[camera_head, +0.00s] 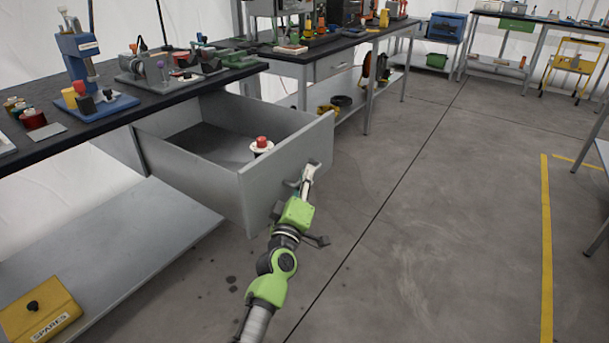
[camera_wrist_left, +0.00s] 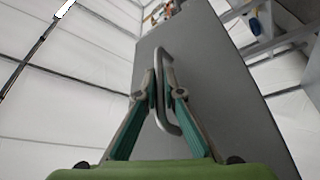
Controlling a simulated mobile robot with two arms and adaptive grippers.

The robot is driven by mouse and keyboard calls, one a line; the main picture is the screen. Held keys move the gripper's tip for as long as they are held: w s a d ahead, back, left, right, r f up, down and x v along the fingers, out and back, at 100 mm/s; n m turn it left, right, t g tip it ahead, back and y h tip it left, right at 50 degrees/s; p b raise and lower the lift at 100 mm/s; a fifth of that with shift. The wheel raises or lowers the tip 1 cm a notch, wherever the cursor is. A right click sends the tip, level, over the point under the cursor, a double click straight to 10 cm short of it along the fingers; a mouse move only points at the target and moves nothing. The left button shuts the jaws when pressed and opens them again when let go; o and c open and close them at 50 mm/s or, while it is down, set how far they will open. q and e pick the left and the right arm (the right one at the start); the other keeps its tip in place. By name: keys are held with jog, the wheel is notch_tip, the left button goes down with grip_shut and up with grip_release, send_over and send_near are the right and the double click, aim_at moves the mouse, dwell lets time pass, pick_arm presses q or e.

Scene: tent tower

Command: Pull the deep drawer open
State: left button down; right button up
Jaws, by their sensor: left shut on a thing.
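The deep drawer (camera_head: 216,146) is grey and stands far out from under the left bench in the head view. A white and red round object (camera_head: 262,146) is inside it near the front. The drawer front (camera_head: 318,150) faces right, and it fills the middle of the left wrist view (camera_wrist_left: 215,75). The drawer's curved metal handle (camera_wrist_left: 164,70) runs between the fingers in the wrist view. My left gripper (camera_head: 304,184) is shut on the handle; its fingertips (camera_wrist_left: 160,88) also show in the wrist view. My right gripper is not in view.
The dark bench top (camera_head: 130,103) holds several small parts and a blue press (camera_head: 78,50). A lower shelf (camera_head: 130,235) carries a yellow SPARES box (camera_head: 40,311). More benches stand at the back. The floor (camera_head: 440,200) right of the drawer is clear.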

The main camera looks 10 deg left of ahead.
pick_arm(q)
jog(key=c, duration=2.4)
grip_release()
jog(key=shift+c, duration=0.2)
jog(key=v, duration=1.2)
